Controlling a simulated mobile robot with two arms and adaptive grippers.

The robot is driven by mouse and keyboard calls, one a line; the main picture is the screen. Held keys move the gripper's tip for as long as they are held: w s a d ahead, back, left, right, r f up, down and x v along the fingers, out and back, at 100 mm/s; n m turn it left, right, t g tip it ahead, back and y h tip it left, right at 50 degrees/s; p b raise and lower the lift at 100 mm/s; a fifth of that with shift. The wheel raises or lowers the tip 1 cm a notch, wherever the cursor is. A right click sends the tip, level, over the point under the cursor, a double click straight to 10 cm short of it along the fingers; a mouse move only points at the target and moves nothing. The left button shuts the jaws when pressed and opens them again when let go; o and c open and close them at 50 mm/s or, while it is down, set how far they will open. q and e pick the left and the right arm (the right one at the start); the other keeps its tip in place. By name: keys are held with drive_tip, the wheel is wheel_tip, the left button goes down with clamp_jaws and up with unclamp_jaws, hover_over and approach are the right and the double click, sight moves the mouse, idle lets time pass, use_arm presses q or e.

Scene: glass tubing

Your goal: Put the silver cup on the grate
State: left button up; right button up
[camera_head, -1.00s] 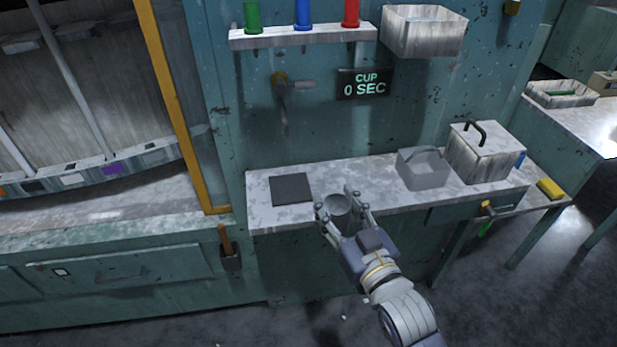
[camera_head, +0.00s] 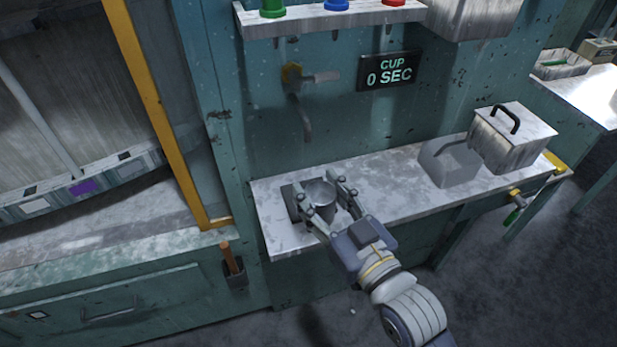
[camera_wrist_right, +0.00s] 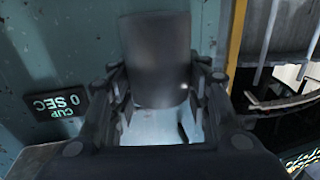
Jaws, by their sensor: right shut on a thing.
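The silver cup (camera_head: 320,194) is held upright between the fingers of my right gripper (camera_head: 325,200), which is shut on it. In the right wrist view the cup (camera_wrist_right: 156,60) fills the space between the two fingers (camera_wrist_right: 165,85). The dark square grate (camera_head: 289,203) lies on the metal counter, largely hidden behind the cup and fingers. The cup overlaps the grate in the head view; I cannot tell whether it touches it. My left gripper is not in view.
A tap (camera_head: 304,118) is on the wall above the grate. A sign (camera_head: 390,71) reads "CUP 0 SEC". A translucent grey container (camera_head: 450,165) and a lidded metal box (camera_head: 512,138) stand at the counter's right. The counter (camera_head: 395,178) between is clear.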

drive_tip(key=w, duration=0.2)
drive_tip(key=w+a, duration=0.1)
drive_tip(key=w, duration=0.2)
drive_tip(key=w+a, duration=0.1)
drive_tip(key=w, duration=0.2)
drive_tip(key=shift+w+f+p, duration=0.15)
drive_tip(key=shift+f+p, duration=0.2)
drive_tip(key=shift+f, duration=0.05)
wheel_tip(320, 180, down, 3)
drive_tip(key=shift+r, duration=0.1)
drive_tip(key=shift+f, duration=0.4)
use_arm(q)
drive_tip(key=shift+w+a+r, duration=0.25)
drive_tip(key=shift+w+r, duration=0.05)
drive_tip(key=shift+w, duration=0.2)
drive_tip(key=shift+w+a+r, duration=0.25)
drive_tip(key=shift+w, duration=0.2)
use_arm(e)
drive_tip(key=shift+f, duration=0.1)
drive_tip(key=o, duration=1.1)
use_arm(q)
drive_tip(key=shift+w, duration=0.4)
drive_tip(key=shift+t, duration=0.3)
